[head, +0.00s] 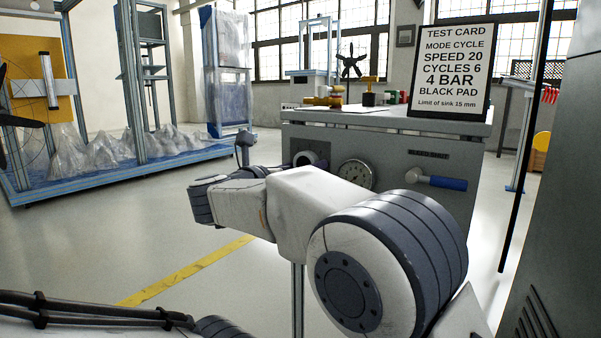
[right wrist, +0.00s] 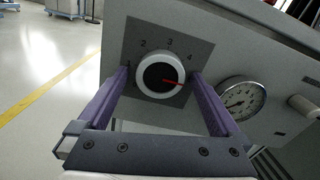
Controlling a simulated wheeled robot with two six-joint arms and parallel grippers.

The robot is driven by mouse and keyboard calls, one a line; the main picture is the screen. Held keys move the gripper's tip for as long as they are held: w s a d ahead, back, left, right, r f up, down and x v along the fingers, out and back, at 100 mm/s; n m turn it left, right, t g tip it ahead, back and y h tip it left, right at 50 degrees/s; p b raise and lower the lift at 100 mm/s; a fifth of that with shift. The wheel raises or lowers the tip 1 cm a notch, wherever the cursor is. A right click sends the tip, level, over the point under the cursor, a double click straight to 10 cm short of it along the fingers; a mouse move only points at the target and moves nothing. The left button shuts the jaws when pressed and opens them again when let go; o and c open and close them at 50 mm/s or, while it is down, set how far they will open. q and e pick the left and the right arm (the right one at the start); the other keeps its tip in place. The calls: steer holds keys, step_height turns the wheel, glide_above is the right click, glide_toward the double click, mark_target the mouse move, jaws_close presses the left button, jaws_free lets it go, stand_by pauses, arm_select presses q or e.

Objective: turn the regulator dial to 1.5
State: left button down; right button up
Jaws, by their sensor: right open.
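The regulator dial (right wrist: 160,77) has a white rim, a dark centre and a red pointer on a grey plate in the right wrist view. The pointer points right and slightly down, clockwise past the 4. The marks 2, 3 and 4 show above it. My right gripper (right wrist: 160,73) is open, its purple fingers on either side of the dial. I cannot tell whether they touch it. In the head view the dial (head: 305,158) is partly hidden behind my right arm. My left gripper is out of view.
A round gauge (right wrist: 241,99) sits right of the dial; it also shows in the head view (head: 356,174). A blue-handled lever (head: 442,182) sticks out further right. A test card (head: 451,72) stands on the bench (head: 380,122) and reads "4 BAR". Open floor lies to the left.

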steer(key=c, duration=1.3)
steer(key=shift+r+n+p, duration=0.2)
steer(key=shift+n+p, duration=1.3)
steer(key=shift+p, duration=0.15)
steer(key=n+p, duration=1.1)
steer(key=p, duration=0.3)
steer(key=shift+r+n, duration=0.15)
steer(key=shift+n, duration=0.25)
steer(key=n+p, duration=1.2)
steer(key=p, duration=0.4)
steer(key=shift+n, duration=0.4)
steer(key=n+p, duration=0.3)
steer(key=shift+f, duration=0.25)
steer(key=shift+n, duration=0.3)
steer(key=shift+f+p, duration=0.15)
steer(key=shift+p, duration=0.2)
steer(key=o, duration=1.3)
